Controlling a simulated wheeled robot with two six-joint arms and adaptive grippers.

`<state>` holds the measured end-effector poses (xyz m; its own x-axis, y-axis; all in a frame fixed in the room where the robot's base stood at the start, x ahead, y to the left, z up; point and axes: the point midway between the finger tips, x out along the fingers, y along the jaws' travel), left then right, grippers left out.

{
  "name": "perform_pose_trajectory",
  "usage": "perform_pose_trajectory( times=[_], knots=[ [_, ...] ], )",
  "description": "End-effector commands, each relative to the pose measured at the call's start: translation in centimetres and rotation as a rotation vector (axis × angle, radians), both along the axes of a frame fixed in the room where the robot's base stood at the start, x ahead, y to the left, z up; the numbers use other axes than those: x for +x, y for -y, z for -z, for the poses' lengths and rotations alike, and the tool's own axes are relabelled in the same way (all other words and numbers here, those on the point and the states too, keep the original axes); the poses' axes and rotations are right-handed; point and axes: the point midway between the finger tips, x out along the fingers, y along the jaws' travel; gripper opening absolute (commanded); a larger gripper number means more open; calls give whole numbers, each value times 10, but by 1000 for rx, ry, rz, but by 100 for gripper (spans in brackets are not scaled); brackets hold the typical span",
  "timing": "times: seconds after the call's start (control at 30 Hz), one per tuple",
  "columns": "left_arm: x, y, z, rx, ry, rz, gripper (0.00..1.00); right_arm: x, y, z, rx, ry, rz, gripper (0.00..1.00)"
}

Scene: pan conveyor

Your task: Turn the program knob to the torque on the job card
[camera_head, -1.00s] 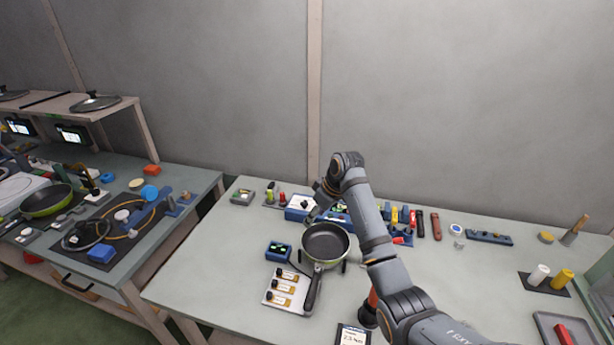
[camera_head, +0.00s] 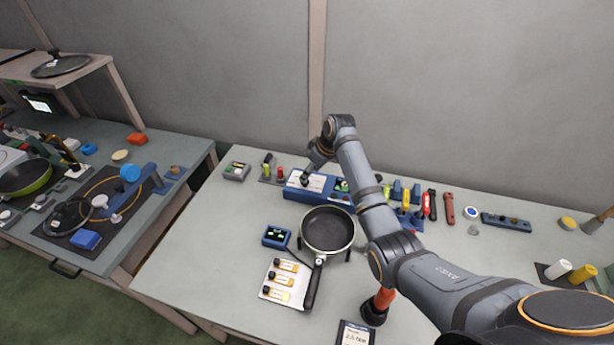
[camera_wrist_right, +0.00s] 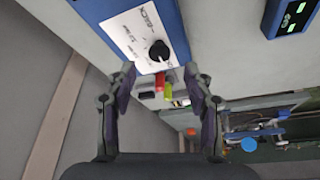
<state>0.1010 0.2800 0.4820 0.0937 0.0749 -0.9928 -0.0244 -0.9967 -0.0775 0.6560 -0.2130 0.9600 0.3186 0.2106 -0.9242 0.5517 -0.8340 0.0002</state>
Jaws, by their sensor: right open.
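The program knob (camera_wrist_right: 159,50) is black and round, with a pale pointer mark, on a white dial plate (camera_wrist_right: 138,36) with printed torque settings. The plate is on a blue controller box (camera_wrist_right: 178,22), which also shows in the head view (camera_head: 346,197). In the wrist view my right gripper (camera_wrist_right: 160,78) is open, its fingers spread on both sides below the knob, with nothing between them gripped. In the head view it hangs over the box's left end and partly hides the knob. The job card (camera_head: 355,336) lies at the table's front edge; its torque is too small to read surely. My left gripper is out of view.
A black pan (camera_head: 328,229) stands just in front of the box. A small blue display unit (camera_head: 276,236) and a tray with yellow-labelled parts (camera_head: 268,293) lie to its left. Red and green pegs (camera_head: 280,172) stand just left of the box. The table's left front is clear.

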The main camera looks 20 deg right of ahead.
Motion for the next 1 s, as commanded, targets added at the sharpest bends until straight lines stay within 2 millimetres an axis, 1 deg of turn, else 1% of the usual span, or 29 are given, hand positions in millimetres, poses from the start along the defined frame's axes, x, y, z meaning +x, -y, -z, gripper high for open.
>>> perform_pose_trajectory(
  times=[0.1, 0.2, 0.27, 0.4, 0.6, 0.9, 1.0],
  knots=[
    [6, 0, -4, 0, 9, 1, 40, 7, -6, 21, 1, -2, 0, 52],
    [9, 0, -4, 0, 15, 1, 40, 12, -8, 34, 0, -1, 0, 52],
    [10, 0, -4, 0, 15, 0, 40, 14, -9, 39, 0, 0, 1, 52],
    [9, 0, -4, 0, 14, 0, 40, 16, -10, 45, 0, 1, 1, 52],
    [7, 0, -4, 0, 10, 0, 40, 16, -10, 45, 0, 1, 0, 52],
    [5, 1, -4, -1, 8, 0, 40, 16, -10, 45, 0, 1, 0, 11],
    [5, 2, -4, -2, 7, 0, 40, 16, -10, 45, 0, 1, 0, 0]
  ],
)
